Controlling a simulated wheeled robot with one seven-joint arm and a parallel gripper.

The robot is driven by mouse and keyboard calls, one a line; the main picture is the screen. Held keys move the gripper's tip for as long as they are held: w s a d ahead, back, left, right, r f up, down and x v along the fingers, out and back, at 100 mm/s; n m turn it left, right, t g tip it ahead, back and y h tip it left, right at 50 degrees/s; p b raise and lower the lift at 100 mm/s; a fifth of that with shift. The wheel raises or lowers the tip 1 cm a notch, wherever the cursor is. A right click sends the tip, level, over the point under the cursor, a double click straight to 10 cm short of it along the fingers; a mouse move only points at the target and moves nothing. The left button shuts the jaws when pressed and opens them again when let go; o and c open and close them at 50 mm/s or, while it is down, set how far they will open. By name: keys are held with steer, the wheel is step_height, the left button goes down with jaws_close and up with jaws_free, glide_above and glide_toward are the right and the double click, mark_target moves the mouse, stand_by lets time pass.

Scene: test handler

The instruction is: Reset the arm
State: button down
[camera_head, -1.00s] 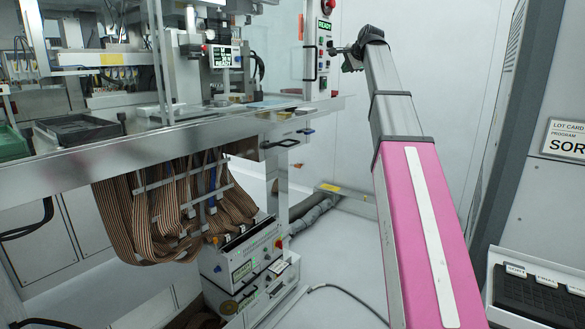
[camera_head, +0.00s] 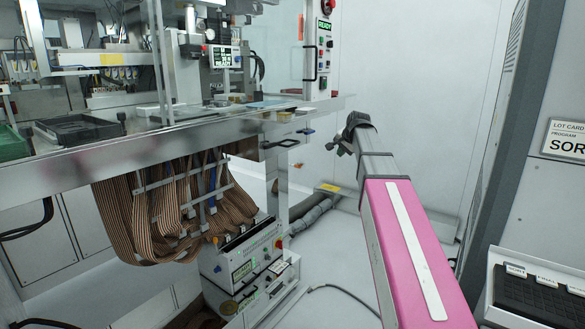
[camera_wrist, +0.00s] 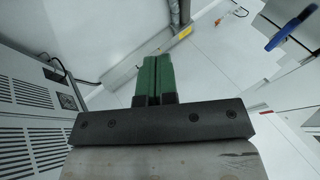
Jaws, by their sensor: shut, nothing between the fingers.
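My gripper shows in the wrist view with two green fingers (camera_wrist: 154,80) pressed together, shut and empty. In the head view the dark end of my arm (camera_head: 352,135) hangs in free air, right of the machine's bench edge and apart from it. My pink and grey arm runs from the lower right up to that end.
The handler's metal bench (camera_head: 180,140) is at left, with a dark tray (camera_head: 78,129) on it and ribbon cables (camera_head: 170,210) below. A control panel (camera_head: 323,45) stands behind. A grey cabinet (camera_head: 535,190) and black trays (camera_head: 535,298) are at right. A cable crosses the floor.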

steer(key=s+f+n+g, duration=0.1)
steer(key=s+f, duration=0.3)
steer(key=f, duration=0.4)
steer(key=s+f+n+g+h, duration=0.1)
steer(key=s+f+n, duration=0.1)
steer(key=s+f, duration=0.35)
steer(key=s+f+n+g, duration=0.1)
steer(key=s+f, duration=0.2)
steer(key=f, duration=0.6)
steer(key=s+f+n+g+h, duration=0.1)
steer(key=s+f+n+g, duration=0.3)
steer(key=s+f, duration=1.3)
steer(key=shift+s+a+f+n, duration=0.3)
steer(key=shift+s+a, duration=0.15)
steer(key=shift+s, duration=0.7)
